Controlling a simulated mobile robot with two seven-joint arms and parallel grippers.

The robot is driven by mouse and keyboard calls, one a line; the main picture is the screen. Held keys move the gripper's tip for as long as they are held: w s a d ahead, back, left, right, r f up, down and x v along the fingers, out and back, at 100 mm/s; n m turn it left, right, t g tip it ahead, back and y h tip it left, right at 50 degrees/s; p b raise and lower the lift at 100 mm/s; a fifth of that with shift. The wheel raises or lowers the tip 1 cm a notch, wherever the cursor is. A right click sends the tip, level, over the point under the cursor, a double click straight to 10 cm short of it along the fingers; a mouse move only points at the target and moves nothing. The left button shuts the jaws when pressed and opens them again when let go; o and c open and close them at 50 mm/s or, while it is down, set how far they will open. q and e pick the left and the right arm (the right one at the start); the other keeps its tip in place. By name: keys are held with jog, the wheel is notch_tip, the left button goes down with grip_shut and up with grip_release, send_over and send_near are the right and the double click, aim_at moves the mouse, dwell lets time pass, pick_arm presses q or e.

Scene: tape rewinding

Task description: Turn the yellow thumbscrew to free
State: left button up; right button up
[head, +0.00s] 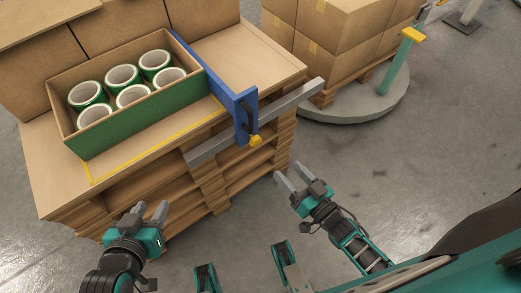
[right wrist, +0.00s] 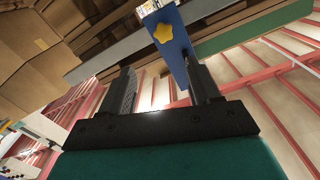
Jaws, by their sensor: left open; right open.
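The yellow thumbscrew (head: 256,141) sits at the lower front end of a blue bracket (head: 238,100), beside a grey metal bar (head: 290,107) along the bench edge. In the right wrist view the thumbscrew (right wrist: 163,33) is a lobed yellow knob on the blue bracket (right wrist: 178,55), ahead of the fingers. My right gripper (head: 290,175) is open and empty, below and right of the thumbscrew, apart from it. Its fingers also show in the right wrist view (right wrist: 160,88). My left gripper (head: 150,211) is open and empty in front of the pallet.
A green-sided box (head: 140,125) of several tape rolls (head: 133,95) stands on the wooden bench (head: 50,175), inside yellow tape lines. Stacked cartons (head: 335,40) stand on a round grey platform (head: 350,113) at the back right. The floor at right is clear.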

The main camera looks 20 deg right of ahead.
aim_at(258, 142)
jog(key=x, duration=0.4)
jog(key=b+x, duration=0.1)
jog(key=x, duration=0.3)
jog(key=b+x, duration=0.1)
jog(key=x, duration=0.4)
jog(key=shift+s+a, duration=0.1)
jog(key=shift+a, duration=0.35)
jog(key=shift+c, duration=0.3)
jog(key=c, duration=1)
